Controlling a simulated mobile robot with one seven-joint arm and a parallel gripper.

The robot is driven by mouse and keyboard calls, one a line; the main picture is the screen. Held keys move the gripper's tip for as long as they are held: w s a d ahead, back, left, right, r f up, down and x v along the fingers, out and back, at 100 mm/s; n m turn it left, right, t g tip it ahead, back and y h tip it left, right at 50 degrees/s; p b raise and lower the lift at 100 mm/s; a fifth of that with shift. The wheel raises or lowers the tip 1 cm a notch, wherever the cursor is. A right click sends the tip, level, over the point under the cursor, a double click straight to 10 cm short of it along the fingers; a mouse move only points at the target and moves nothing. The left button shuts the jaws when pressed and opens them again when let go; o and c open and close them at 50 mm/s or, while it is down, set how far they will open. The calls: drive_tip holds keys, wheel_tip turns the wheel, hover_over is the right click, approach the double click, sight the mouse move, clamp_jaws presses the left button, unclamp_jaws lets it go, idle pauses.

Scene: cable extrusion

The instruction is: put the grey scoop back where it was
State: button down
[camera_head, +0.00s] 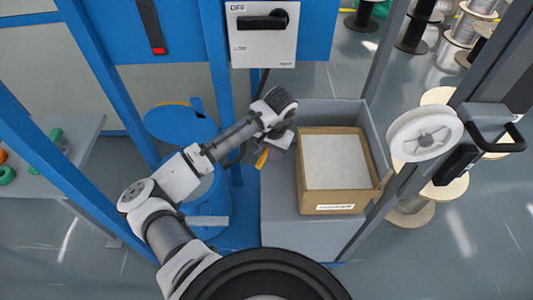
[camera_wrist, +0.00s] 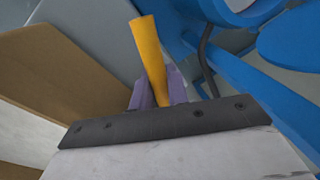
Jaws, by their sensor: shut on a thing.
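My gripper (camera_head: 268,148) is shut on a yellow handle (camera_head: 262,158), just left of the cardboard box (camera_head: 333,208) and above the grey bin's left part. In the wrist view the yellow handle (camera_wrist: 150,55) stands between the two purplish-grey fingers (camera_wrist: 157,95) and sticks out beyond them. I take this handle to be the scoop's. A grey scoop bowl cannot be made out in either view; it may be hidden by the gripper. The cardboard box is open and holds something flat and pale; its brown wall (camera_wrist: 60,65) fills the left of the wrist view.
A white spool (camera_head: 425,134) is close on the right. Blue drums (camera_head: 180,122) stand to the left.

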drive_tip(key=shift+f, duration=1.05)
drive_tip(key=c, duration=1.4)
unclamp_jaws()
drive_tip(key=shift+f, duration=0.1)
drive_tip(key=shift+o, duration=0.2)
wheel_tip(320, 180, up, 12)
drive_tip(key=s+d+b, duration=0.1)
drive_tip(key=d, duration=0.1)
